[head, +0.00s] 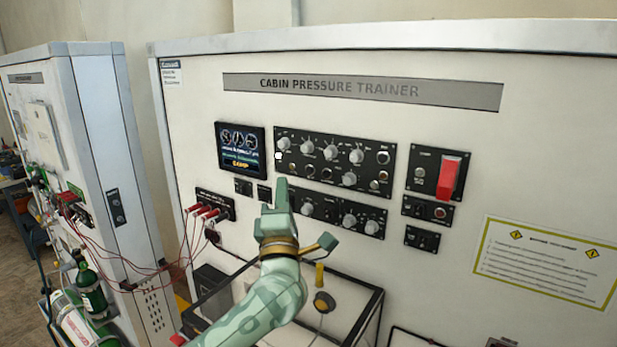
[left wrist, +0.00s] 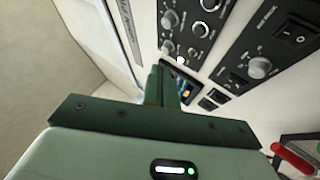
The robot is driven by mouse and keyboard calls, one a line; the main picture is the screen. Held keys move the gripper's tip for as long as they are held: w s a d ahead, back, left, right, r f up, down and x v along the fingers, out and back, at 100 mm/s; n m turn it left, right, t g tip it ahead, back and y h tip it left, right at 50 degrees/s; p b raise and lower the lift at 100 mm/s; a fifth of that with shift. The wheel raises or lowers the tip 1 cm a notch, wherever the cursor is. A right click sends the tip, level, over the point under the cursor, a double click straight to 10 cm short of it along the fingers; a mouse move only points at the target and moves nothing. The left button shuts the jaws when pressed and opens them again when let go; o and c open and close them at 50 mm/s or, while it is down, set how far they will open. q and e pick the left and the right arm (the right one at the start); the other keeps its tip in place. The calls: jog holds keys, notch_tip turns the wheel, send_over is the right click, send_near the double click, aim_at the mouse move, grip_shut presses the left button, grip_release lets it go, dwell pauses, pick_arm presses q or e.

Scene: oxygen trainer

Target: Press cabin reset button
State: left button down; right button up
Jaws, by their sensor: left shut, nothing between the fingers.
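The cabin pressure trainer panel (head: 440,110) faces me, with a dark control panel of several knobs and round buttons (head: 335,162) in its middle. Which one is the cabin reset button I cannot tell, as the small labels are unreadable. My left gripper (head: 281,182) is shut and empty, pointing up in front of the panel, just below the left end of the knob panel. In the left wrist view its closed green fingers (left wrist: 162,82) point toward the panel face, and they hide part of the small display. Whether they touch the panel I cannot tell. My right gripper is not in view.
A lit display (head: 240,149) is left of the knobs. A red guarded switch (head: 448,178) is to the right. Red plugs with cables (head: 204,212) are at the lower left. A clear-sided box (head: 345,300) stands below.

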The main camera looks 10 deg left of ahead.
aim_at(309, 171)
pick_arm(q)
jog(key=shift+w+d+b, duration=0.35)
jog(key=shift+w+b, duration=0.15)
jog(key=shift+w, duration=0.45)
jog(key=shift+w+d+b, duration=0.4)
jog(key=shift+w+b, duration=0.15)
jog(key=shift+w, duration=0.4)
jog(key=shift+w+d+b, duration=0.35)
jog(key=shift+w+b, duration=0.15)
jog(key=shift+w, duration=0.45)
jog(key=shift+w, duration=0.1)
jog(key=shift+w+d, duration=0.15)
jog(key=shift+w, duration=0.15)
jog(key=shift+w+d, duration=0.15)
jog(key=shift+w, duration=0.25)
dwell(0.4)
jog(key=shift+r, duration=0.1)
jog(key=shift+s+a+p, duration=0.25)
jog(key=shift+s+p, duration=0.4)
jog(key=shift+s, duration=0.1)
